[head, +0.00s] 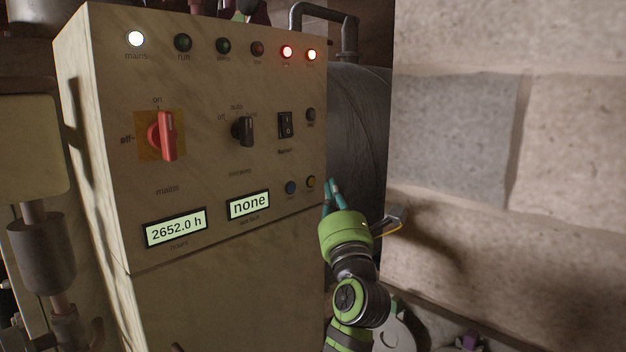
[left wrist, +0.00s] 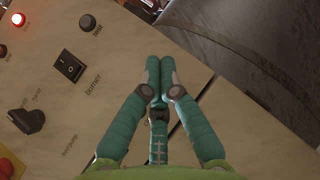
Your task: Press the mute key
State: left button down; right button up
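The control cabinet (head: 215,110) fills the left of the head view. My right gripper is not in view.
A black button (head: 311,115), a burner rocker switch (head: 286,125), a black selector (head: 243,131) and a red rotary switch (head: 166,136) stick out of the panel. Two red lamps are lit above. A dark tank (head: 358,125) stands behind; a stone wall (head: 510,150) is at right.

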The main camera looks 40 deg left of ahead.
pick_arm(q)
jog(key=shift+a, duration=0.85)
dwell(0.8)
jog(key=shift+a+p, duration=0.4)
jog(key=shift+p, duration=0.15)
jog(key=shift+w+a, duration=0.1)
jog(key=shift+a, duration=0.25)
dwell(0.5)
jog(key=shift+d, duration=0.1)
jog(key=shift+d+p, duration=0.3)
jog(key=shift+d, duration=0.35)
